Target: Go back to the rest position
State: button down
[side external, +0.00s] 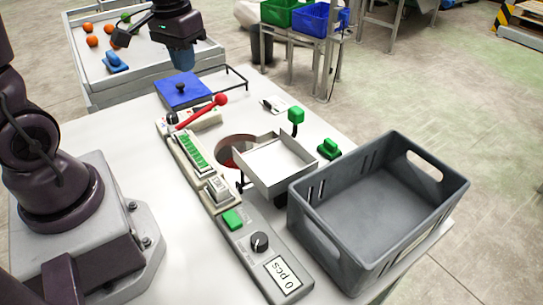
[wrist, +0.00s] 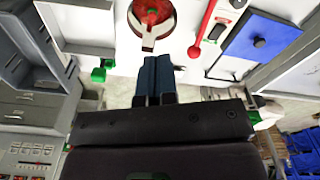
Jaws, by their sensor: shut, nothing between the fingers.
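My gripper (side external: 182,60) hangs above the far end of the white table in the side external view, near the blue lid. Its blue fingers point down and are pressed together with nothing between them. The wrist view also shows the closed fingers (wrist: 158,76). The blue square lid (side external: 183,88) with a dark knob lies below my gripper, and there is a clear gap between them. The red-knobbed lever (side external: 220,100) stands nearby. A round opening (wrist: 152,22) holding something red shows at the top of the wrist view.
A large grey crate (side external: 375,215) stands on the table's right side, beside a metal tray (side external: 275,162) and a control panel (side external: 262,245). A white bin (side external: 140,85) with several orange balls is at the back left. Green and blue crates (side external: 318,20) stand behind.

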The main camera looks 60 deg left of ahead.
jog(key=s+d+r+m+t, duration=0.4)
jog(key=s+d+r, duration=0.4)
jog(key=d, duration=0.4)
jog(key=shift+r+t, duration=0.4)
jog(key=shift+r, duration=0.05)
jog(key=w+a+f+g, duration=0.2)
jog(key=w+a+f, duration=0.3)
jog(key=a, duration=0.5)
jog(key=w+a+f+g, duration=0.3)
jog(key=w+a+f, duration=0.3)
jog(key=a, duration=0.3)
jog(key=w+a+f+g, duration=0.2)
jog(key=w+a+f, duration=0.3)
jog(key=a, duration=0.5)
jog(key=shift+w+a+f, duration=0.25)
jog(key=shift+w+a, duration=0.1)
jog(key=shift+w, duration=0.2)
